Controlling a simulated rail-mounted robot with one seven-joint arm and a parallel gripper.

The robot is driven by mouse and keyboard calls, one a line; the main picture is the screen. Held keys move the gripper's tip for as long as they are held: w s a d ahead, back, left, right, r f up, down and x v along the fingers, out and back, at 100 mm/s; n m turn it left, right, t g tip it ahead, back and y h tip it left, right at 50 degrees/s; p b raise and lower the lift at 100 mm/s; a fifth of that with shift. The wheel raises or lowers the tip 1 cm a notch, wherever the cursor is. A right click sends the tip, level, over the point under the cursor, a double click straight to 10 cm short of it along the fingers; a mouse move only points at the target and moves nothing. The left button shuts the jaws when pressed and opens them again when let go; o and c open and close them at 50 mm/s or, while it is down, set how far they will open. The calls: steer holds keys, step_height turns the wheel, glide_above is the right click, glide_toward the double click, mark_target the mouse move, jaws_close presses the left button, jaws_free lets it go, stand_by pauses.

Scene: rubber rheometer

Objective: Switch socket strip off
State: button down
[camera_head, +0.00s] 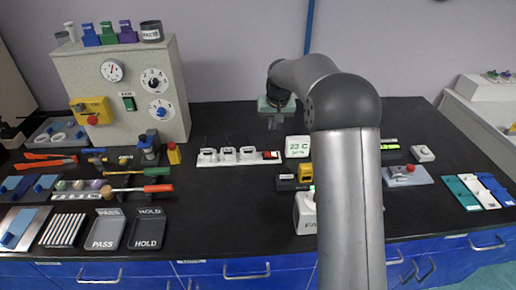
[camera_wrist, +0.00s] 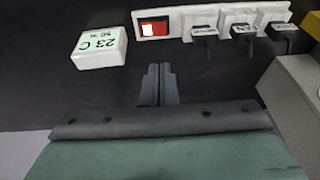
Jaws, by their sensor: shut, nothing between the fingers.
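The white socket strip (camera_head: 238,161) lies on the black bench in the head view, with several plugs in its sockets. Its red rocker switch (camera_head: 271,155) is at the right end. In the wrist view the strip (camera_wrist: 184,14) runs along the top, with the red switch (camera_wrist: 153,28) at its left end; a white patch shows on the rocker. My gripper (camera_wrist: 160,68) is shut and empty, its fingertips apart from the switch and below it in the picture. In the head view my gripper (camera_head: 273,124) is beyond the strip, near the bench's back edge.
A white display block (camera_wrist: 99,47) reading 23 C stands beside the switch; the head view also shows it (camera_head: 297,147). A large grey cabinet (camera_head: 119,96) stands to the left. A yellow-topped block (camera_head: 304,173) is in front. Bare bench lies between gripper and strip.

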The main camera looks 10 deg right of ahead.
steer(key=shift+d, duration=0.2)
steer(key=p, duration=0.2)
glide_toward(268, 155)
steer(key=x, duration=0.5)
steer(key=shift+w, duration=0.45)
steer(key=shift+a+f, duration=0.1)
steer(key=shift+f, duration=0.65)
steer(key=shift+a+f+h, duration=0.2)
steer(key=shift+f+h, duration=0.1)
steer(key=shift+f, duration=0.1)
steer(key=shift+r, duration=0.1)
steer(key=shift+d, duration=0.2)
